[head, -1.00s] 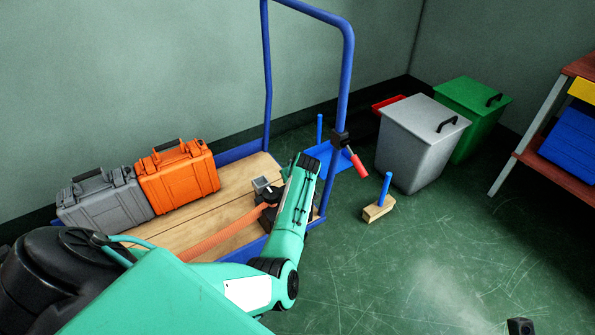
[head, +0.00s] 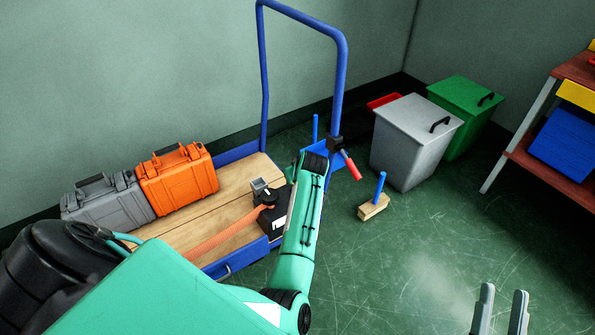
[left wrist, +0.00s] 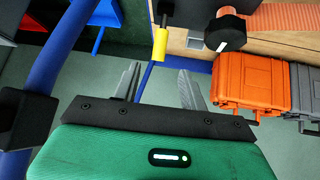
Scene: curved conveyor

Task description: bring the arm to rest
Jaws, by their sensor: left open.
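My left arm (head: 300,225) comes in from the left and rises in front of the cart's right end. Its gripper is hidden behind the arm in the head view. In the left wrist view my left gripper (left wrist: 160,88) is open, its two grey fingers apart with nothing clearly held. A yellow sleeve (left wrist: 160,45) on a thin rod shows beyond the fingers. My right gripper (head: 502,312) stands at the lower right of the head view, over the floor, its two fingers apart and empty.
A blue-framed cart (head: 345,95) carries an orange case (head: 178,180), a grey case (head: 105,203) and an orange strap (head: 225,238). A grey bin (head: 412,145), a green bin (head: 470,110) and a wooden block with a blue rod (head: 373,205) stand right.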

